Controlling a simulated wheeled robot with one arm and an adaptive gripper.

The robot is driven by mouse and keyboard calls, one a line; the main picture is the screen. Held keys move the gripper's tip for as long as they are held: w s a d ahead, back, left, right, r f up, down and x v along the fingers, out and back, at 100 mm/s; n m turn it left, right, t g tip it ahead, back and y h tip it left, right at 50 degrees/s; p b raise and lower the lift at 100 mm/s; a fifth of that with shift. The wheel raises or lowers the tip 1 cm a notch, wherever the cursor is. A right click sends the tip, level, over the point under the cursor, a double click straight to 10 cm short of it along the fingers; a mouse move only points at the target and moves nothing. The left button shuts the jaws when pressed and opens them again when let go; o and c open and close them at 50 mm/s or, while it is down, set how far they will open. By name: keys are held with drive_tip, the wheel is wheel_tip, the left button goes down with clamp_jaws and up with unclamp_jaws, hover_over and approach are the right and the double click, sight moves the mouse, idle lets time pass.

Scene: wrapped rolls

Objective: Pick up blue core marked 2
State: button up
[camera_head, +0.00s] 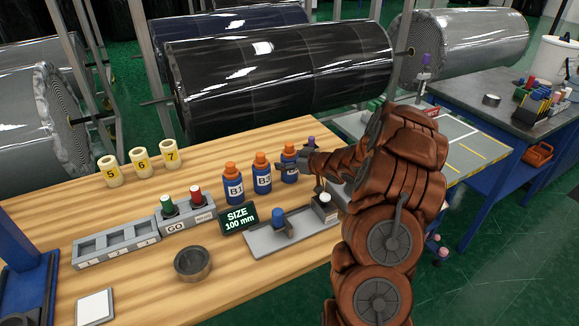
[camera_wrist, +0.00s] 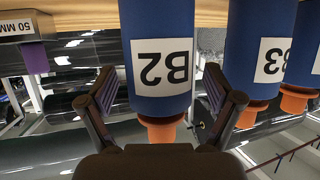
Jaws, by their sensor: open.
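The blue core marked B2 (camera_wrist: 160,55) has an orange end and stands on the wooden table, upside down in the wrist view. In the head view, the rightmost blue core (camera_head: 290,174) of the row is B2, its label partly covered by my gripper. My gripper (camera_head: 304,158) is open. In the wrist view my gripper (camera_wrist: 158,92) has one finger on each side of B2, with visible gaps at the fingertips. The blue core B3 (camera_head: 262,181) stands just left of B2, and B1 (camera_head: 233,189) is left of that.
A SIZE 100 mm display (camera_head: 239,218) and a grey tray (camera_head: 262,240) with a small blue piece lie in front of the cores. A GO box (camera_head: 188,219), an empty slotted rack (camera_head: 117,243) and yellow cores (camera_head: 141,164) are left. A dark ring (camera_head: 193,263) lies on the table.

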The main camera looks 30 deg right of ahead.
drive_tip(key=shift+c, duration=0.2)
drive_tip(key=c, duration=1.3)
